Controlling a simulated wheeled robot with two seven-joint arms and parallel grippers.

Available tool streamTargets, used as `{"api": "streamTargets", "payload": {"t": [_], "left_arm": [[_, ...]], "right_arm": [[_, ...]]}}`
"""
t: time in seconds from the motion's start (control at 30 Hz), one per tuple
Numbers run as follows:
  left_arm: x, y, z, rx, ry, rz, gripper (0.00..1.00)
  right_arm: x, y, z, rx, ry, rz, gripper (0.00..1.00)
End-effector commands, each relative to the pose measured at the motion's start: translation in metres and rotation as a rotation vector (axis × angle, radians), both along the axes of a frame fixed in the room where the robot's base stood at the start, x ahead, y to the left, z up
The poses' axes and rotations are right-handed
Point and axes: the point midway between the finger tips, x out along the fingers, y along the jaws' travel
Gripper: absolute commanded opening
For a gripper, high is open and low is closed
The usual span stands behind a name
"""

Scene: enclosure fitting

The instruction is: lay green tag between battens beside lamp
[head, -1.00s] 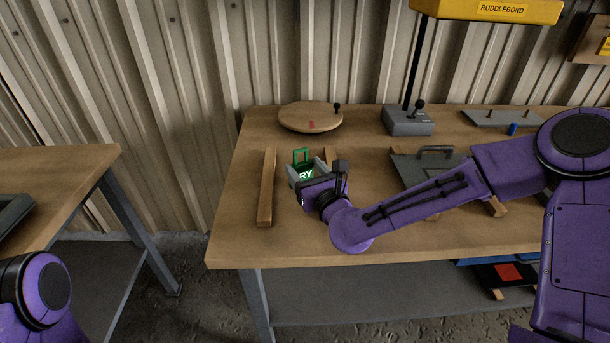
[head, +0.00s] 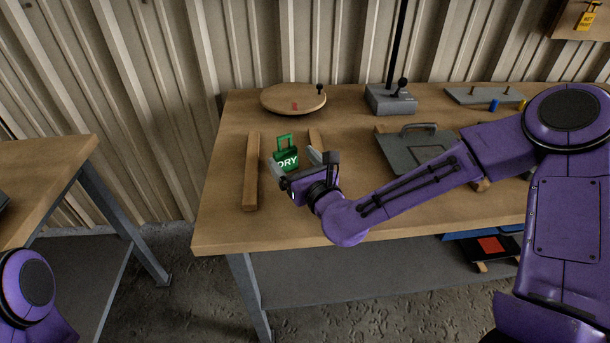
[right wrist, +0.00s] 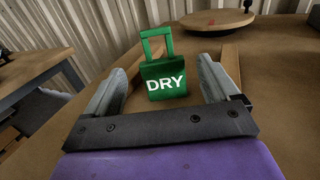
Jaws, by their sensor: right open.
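The green tag (head: 287,159), marked DRY and with a loop handle, is on the bench between the left batten (head: 251,172) and the right batten (head: 315,139). The right batten is partly hidden by my right gripper. My right gripper (head: 295,161) is open, its fingers on either side of the tag's near end. In the right wrist view the tag (right wrist: 165,80) shows between the spread fingers, with gaps on both sides. The lamp's grey base (head: 390,99) and black stem stand farther back to the right; its head is out of view. My left gripper is out of view.
A round wooden board (head: 293,98) lies behind the battens. A grey plate with a handle (head: 415,148) lies to the right, partly behind my right arm. Another bench (head: 45,185) stands at left, across a gap. The bench front left is clear.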

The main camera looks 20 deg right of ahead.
Motion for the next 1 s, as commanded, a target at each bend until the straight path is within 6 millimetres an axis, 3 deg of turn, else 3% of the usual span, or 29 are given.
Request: {"api": "streamTargets", "payload": {"t": [0.17, 0.2, 0.4, 0.6, 1.0], "left_arm": [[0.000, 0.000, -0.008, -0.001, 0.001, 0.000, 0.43], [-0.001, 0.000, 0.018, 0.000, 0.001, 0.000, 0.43], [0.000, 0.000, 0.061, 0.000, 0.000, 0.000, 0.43], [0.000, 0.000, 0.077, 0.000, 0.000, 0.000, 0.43], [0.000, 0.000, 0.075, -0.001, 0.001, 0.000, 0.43]], "right_arm": [[-0.052, -0.006, 0.000, 0.006, 0.002, 0.000, 0.88], [-0.054, -0.007, 0.011, -0.003, 0.006, -0.002, 0.88], [-0.079, -0.009, 0.009, -0.003, 0.007, -0.001, 0.88], [-0.093, -0.011, 0.003, 0.000, 0.002, -0.001, 0.88], [-0.094, -0.011, -0.001, 0.000, 0.000, -0.001, 0.88]]}}
